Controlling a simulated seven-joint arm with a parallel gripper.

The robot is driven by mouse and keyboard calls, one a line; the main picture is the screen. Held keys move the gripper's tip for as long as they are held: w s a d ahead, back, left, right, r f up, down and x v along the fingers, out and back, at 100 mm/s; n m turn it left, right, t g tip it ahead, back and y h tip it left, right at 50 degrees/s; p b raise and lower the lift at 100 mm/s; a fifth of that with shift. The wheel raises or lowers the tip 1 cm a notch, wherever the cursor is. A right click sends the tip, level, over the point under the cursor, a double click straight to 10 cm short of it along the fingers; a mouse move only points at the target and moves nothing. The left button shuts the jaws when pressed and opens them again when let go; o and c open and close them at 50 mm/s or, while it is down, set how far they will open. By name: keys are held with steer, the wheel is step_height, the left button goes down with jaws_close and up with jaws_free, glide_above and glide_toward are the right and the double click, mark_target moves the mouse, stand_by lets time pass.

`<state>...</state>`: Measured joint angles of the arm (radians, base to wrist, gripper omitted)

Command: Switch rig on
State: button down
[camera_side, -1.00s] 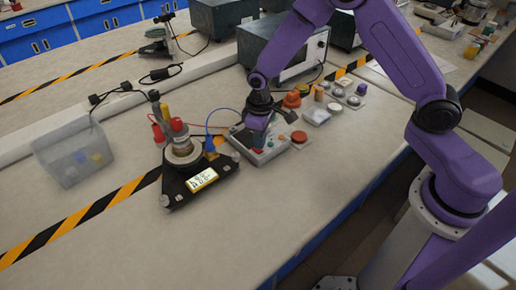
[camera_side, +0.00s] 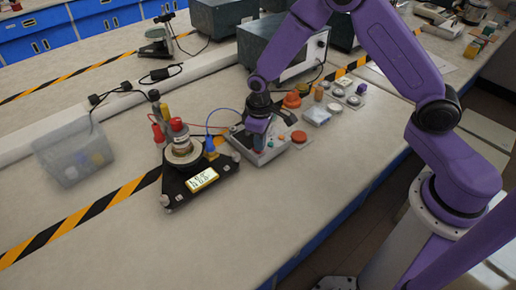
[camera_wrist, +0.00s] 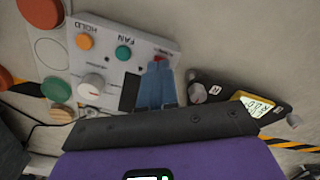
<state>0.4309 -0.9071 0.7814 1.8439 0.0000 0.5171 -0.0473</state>
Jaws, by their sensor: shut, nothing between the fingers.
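The control box (camera_side: 272,155) is pale grey and sits on the bench in the middle of the side view. In the wrist view the box (camera_wrist: 105,48) shows the words FAN and HOLD, an orange button (camera_wrist: 84,42), a teal button (camera_wrist: 124,53), a white knob (camera_wrist: 92,84) and a dark rectangular switch (camera_wrist: 130,91). My gripper (camera_side: 258,148) points down at the box, its blue fingers (camera_wrist: 158,66) shut and empty. They cover part of the panel beside the dark switch; contact cannot be told. The rig's black triangular base (camera_side: 182,192) stands left, with a lit display (camera_side: 202,180).
Red and blue wires run between the box and the rig. A mushroom-shaped orange button (camera_side: 292,99) and several other buttons stand right of and behind the box. A clear bin (camera_side: 73,155) stands at far left. The front bench is clear.

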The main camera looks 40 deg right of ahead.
steer(key=shift+f, duration=0.5)
stand_by(0.3)
steer(key=shift+r, duration=3.55)
steer(key=s+r+n, duration=0.2)
steer(key=s+r, duration=0.2)
steer(key=s, duration=0.3)
steer(key=s+r+n, duration=0.1)
steer(key=s+r, duration=0.4)
steer(key=s, duration=0.2)
steer(key=s+d+r+n, duration=0.1)
steer(key=s+d, duration=0.2)
steer(key=s, duration=0.4)
steer(key=s+d+r+n, duration=0.2)
steer(key=s+d, duration=0.1)
steer(key=s, duration=0.5)
steer(key=shift+s+d+n, duration=0.25)
steer(key=shift+s+n, duration=0.05)
